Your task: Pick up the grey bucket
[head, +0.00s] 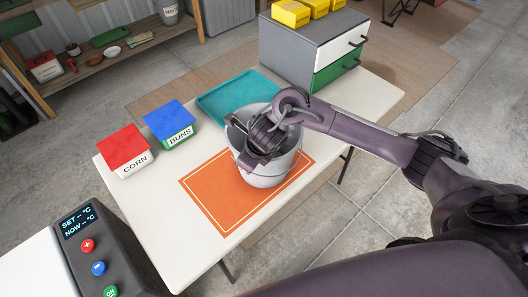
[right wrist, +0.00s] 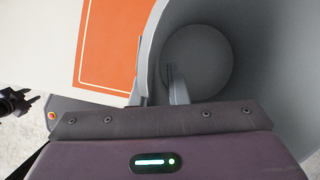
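The grey bucket (head: 267,165) stands upright on the orange mat (head: 215,205), which lies on the white table. My right gripper (head: 262,132) reaches down over the near-left part of its rim. In the right wrist view, one finger is outside the bucket wall and one is inside (right wrist: 178,88). The fingers sit close together with the wall (right wrist: 153,60) between them, so the gripper looks shut on the rim. The bucket looks empty inside. A small dark claw shape at the left edge of the right wrist view looks like my left gripper (right wrist: 18,101); its fingers are too small to read.
A teal tray (head: 212,106) lies behind the bucket. The blue BUNS box (head: 168,122) and red CORN box (head: 123,147) stand to the left. A grey-and-green drawer unit (head: 300,50) stands at the back. A control panel (head: 92,245) is at the lower left. The table's front-left is clear.

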